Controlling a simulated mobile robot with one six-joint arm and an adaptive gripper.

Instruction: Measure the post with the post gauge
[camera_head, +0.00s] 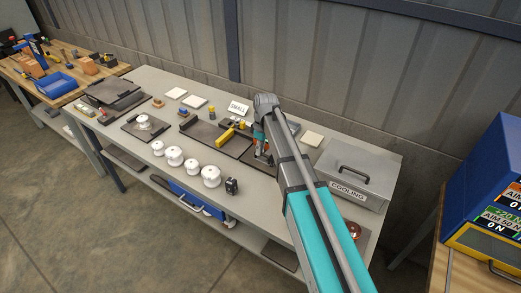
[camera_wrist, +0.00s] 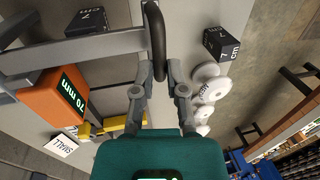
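In the wrist view a gauge (camera_wrist: 42,100) with an orange body and a dark display reading "70 mm" lies left of my gripper (camera_wrist: 158,72). Grey bars run from it toward a dark curved handle (camera_wrist: 157,38) between my fingertips. My fingers appear closed around this handle. In the head view my arm covers most of the gripper and gauge, which are over the right half of the table. I cannot pick out the post with certainty; my arm or the gauge may hide it.
White insulators (camera_head: 191,168) stand along the table's front edge, with a small black block (camera_head: 232,186) beside them. A yellow-handled tool (camera_head: 231,132) lies on a dark tray behind. A "SMALL" sign (camera_head: 238,107) stands at the back. A grey COOLING box (camera_head: 362,170) is right of my arm.

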